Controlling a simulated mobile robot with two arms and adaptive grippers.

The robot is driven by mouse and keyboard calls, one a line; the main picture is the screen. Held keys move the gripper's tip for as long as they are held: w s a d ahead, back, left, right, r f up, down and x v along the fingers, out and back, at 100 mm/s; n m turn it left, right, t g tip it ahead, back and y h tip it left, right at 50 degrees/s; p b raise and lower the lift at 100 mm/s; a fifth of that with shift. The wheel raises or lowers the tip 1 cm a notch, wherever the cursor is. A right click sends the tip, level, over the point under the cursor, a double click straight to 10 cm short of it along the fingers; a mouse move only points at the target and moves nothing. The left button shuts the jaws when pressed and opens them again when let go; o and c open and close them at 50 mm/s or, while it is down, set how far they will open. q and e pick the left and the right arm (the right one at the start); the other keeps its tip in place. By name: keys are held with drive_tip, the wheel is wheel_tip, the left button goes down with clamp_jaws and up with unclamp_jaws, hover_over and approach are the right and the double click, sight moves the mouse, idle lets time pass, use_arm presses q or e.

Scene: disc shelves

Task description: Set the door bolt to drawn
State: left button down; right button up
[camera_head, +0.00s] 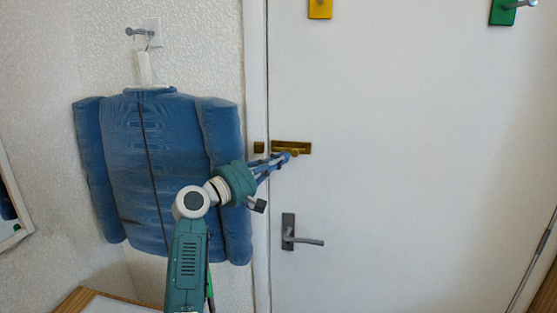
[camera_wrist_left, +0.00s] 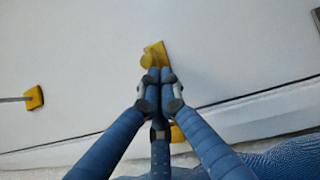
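The brass door bolt (camera_head: 305,147) is mounted on the white door near its left edge; its plate and knob also show in the left wrist view (camera_wrist_left: 158,50). Its brass keeper (camera_head: 258,148) sits on the frame to the left, partly visible behind my fingers in the wrist view (camera_wrist_left: 177,134). My left gripper (camera_head: 287,156) is at the bolt. In the wrist view its blue fingertips (camera_wrist_left: 160,75) are together, right beside the round knob, which shows beyond them. I cannot tell whether they touch it. The fingers hide much of the bar's span. My right gripper is not in view.
A blue jacket (camera_head: 165,160) hangs left of the door, close to my left arm. A door handle (camera_head: 303,241) is below the bolt. A yellow hook plate (camera_head: 320,8) and a green one (camera_head: 502,12) are higher up. The door's middle is clear.

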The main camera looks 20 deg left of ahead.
use_arm(q)
drive_tip(key=v, duration=1.2)
